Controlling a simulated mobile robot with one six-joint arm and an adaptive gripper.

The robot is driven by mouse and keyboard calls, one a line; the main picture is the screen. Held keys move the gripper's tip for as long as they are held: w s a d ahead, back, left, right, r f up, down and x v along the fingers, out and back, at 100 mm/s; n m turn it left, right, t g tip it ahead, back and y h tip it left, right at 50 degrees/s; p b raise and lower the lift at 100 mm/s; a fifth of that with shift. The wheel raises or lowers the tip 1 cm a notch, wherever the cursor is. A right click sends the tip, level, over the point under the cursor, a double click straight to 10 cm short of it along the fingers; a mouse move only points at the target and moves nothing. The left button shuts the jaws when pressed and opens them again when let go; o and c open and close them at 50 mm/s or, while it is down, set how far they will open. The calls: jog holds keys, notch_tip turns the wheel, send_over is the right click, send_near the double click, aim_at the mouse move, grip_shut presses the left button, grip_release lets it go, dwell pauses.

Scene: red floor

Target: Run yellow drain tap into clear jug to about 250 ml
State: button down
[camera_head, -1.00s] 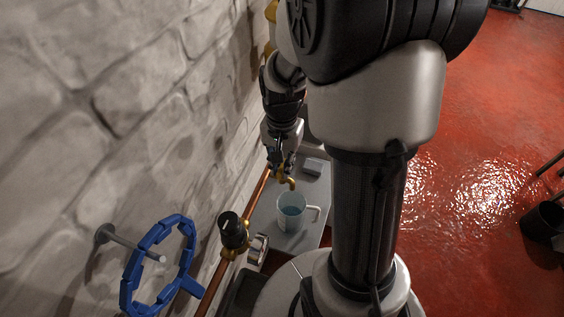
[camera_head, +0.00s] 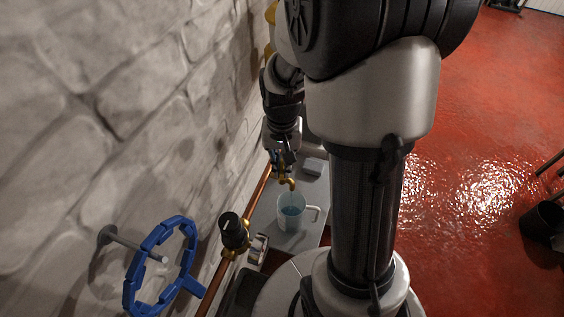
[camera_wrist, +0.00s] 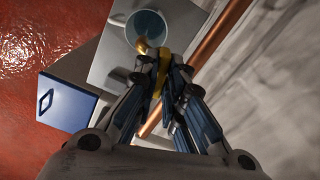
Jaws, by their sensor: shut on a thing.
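The clear jug (camera_head: 293,213) stands upright on a grey shelf (camera_head: 306,240) with its handle to the right, and bluish water shows inside it. The brass-yellow drain tap (camera_head: 289,182) has its spout above the jug, and a thin stream seems to run down from it. In the wrist view the jug's round mouth (camera_wrist: 147,29) lies just beyond the tap spout (camera_wrist: 141,47). My gripper (camera_head: 283,163) is at the tap; in the wrist view its fingers (camera_wrist: 164,68) are shut on the yellow tap handle (camera_wrist: 159,82). The exact water level against any marks cannot be read.
A copper pipe (camera_head: 258,192) runs along the stone wall on the left. A black-capped valve (camera_head: 233,230) and a blue handwheel (camera_head: 160,266) are nearer. A small grey block (camera_head: 313,166) sits behind the jug. A blue panel (camera_wrist: 66,103) shows in the wrist view.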

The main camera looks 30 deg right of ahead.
aim_at(282, 167)
jog(key=c, duration=1.7)
grip_release()
notch_tip(282, 167, up, 12)
jog(key=shift+r, duration=0.1)
jog(key=shift+o, duration=0.5)
